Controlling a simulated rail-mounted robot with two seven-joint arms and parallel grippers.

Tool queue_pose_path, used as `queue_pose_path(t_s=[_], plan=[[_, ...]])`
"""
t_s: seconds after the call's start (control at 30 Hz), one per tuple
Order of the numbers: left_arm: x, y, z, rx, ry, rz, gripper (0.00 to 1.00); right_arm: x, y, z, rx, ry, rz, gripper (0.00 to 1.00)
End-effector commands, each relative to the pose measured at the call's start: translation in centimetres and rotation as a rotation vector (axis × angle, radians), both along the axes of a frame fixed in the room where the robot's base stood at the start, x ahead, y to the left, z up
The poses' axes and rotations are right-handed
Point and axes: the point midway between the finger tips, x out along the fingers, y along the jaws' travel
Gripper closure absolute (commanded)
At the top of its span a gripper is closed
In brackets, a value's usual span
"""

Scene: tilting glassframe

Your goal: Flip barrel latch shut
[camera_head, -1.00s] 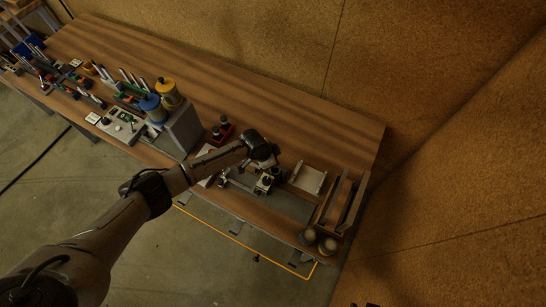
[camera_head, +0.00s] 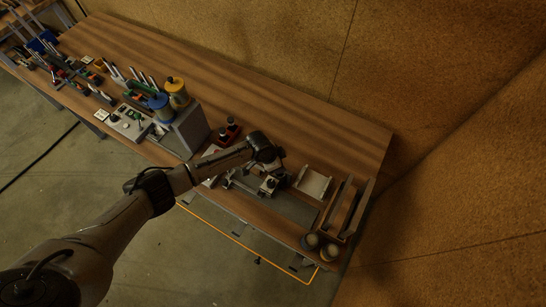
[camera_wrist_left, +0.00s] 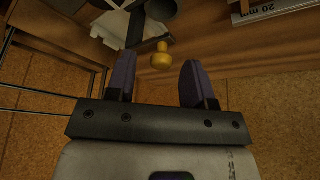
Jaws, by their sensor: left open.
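In the left wrist view a yellow knob (camera_wrist_left: 161,58) shows just beyond and between the two fingertips of my left gripper (camera_wrist_left: 158,66). The fingers are apart, with nothing visibly held. Above the knob is a grey metal part with a dark round opening (camera_wrist_left: 160,9), cut off by the frame top; I cannot tell for certain whether these form the barrel latch. In the head view my left gripper (camera_head: 268,172) is low over the right part of the workbench, and my wrist hides what is under it. My right gripper is not in view.
The wooden workbench (camera_head: 300,118) has bare room behind my arm. A grey box (camera_head: 187,130) with yellow and blue canisters stands left of my wrist. A pale tray (camera_head: 313,184) and a wooden holder (camera_head: 341,208) lie to the right. An orange-edged frame (camera_head: 240,244) shows below the front edge.

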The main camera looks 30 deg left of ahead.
Motion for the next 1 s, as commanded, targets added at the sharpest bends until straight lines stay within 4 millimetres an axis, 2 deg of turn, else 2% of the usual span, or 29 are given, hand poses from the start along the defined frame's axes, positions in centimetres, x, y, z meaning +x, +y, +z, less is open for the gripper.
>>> queue_pose_path(t_s=[0.17,0.6,0.8,1.0], plan=[[-0.6,0.8,2.1,0.002,-0.003,-0.001,0.52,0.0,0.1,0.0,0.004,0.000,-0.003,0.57],[-2.7,3.0,9.7,0.000,-0.003,0.000,0.52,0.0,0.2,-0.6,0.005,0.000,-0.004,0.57],[-3.3,3.5,11.6,0.000,-0.002,-0.001,0.52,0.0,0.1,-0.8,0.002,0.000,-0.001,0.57],[-3.5,3.7,12.3,0.000,-0.001,0.000,0.52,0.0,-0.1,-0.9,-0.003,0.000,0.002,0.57]])
